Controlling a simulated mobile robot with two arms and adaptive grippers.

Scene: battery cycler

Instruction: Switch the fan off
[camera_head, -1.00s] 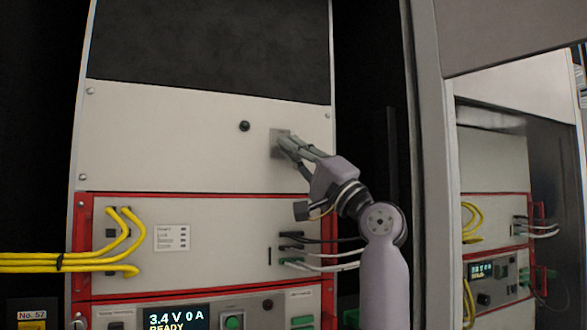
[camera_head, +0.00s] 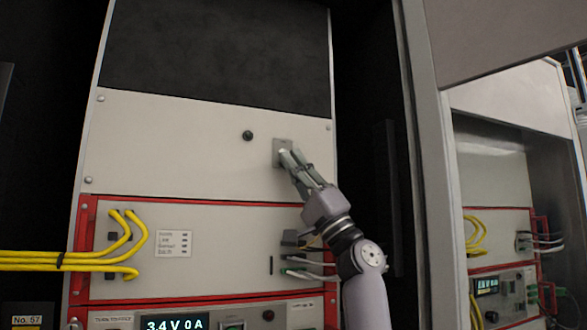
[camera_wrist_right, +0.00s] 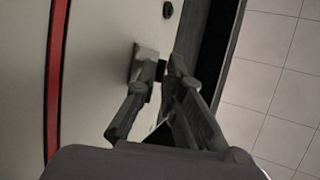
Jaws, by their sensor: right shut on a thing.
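The fan switch is on a small grey square plate (camera_head: 281,144) at the right of the blank light panel; the plate also shows in the wrist view (camera_wrist_right: 141,64). My right gripper (camera_head: 291,159) reaches it from below right, its fingertips at the lower part of the plate. In the wrist view my right gripper (camera_wrist_right: 160,72) is shut on a small dark piece at the plate, which I take to be the switch lever. The fingers mostly hide it, so its position cannot be read. My left gripper is not in view.
A round black knob or lamp (camera_head: 248,135) sits left of the plate. Below is a red-framed unit (camera_head: 210,262) with yellow cables (camera_head: 65,262) at left and black and white cables at right. A metal cabinet post (camera_head: 428,160) stands right of my arm.

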